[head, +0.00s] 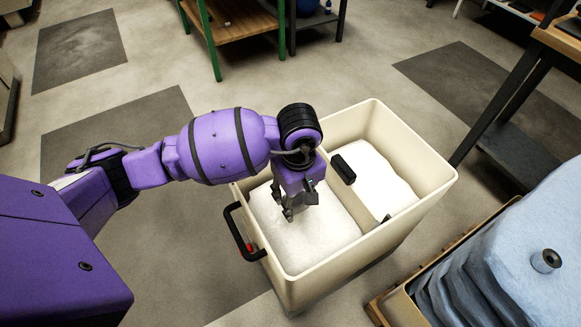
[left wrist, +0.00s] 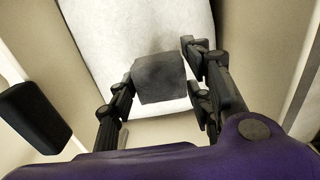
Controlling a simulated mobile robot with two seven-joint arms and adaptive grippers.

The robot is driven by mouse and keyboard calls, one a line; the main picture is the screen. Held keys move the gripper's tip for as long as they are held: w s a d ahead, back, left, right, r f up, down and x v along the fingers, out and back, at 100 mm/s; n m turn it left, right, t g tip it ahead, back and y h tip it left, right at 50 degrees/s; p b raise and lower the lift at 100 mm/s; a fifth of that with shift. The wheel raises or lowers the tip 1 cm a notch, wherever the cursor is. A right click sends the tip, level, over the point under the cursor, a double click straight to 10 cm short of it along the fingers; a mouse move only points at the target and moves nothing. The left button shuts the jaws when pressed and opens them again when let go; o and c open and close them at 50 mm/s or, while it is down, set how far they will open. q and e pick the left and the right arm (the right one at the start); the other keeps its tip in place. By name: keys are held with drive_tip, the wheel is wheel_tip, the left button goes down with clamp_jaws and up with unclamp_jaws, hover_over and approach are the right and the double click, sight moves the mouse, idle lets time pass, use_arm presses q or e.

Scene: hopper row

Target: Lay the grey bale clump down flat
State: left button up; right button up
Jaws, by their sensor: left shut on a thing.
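The grey bale clump (left wrist: 160,78) is a small dark grey block between the fingers of my left gripper (left wrist: 160,88) in the left wrist view. The fingers stand on both sides of it. In the head view my left gripper (head: 290,212) points down over the white fill (head: 325,240) in the near-left compartment of the cream bin (head: 434,187). There the clump is mostly hidden by the gripper. I cannot tell whether the clump touches the white surface. My right gripper is not in view.
A black block (head: 343,168) sits by the divider between the bin's two compartments. The bin has a black handle (head: 240,232) on its left side. A pale blue stack (head: 530,235) stands at the right. A table with green legs (head: 208,38) is behind.

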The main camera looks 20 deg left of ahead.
sight(296, 206)
use_arm(q)
drive_tip(key=shift+f, duration=2.2)
drive_tip(key=shift+f+b, duration=0.2)
drive_tip(key=shift+b, duration=0.1)
drive_tip(key=o, duration=0.9)
drive_tip(key=shift+o, duration=0.2)
drive_tip(key=shift+r, duration=0.1)
drive_tip(key=shift+r+p, duration=0.25)
drive_tip(key=shift+p, duration=0.05)
wheel_tip(296, 206, up, 12)
drive_tip(key=shift+f+p, duration=0.1)
drive_tip(key=shift+p, duration=0.2)
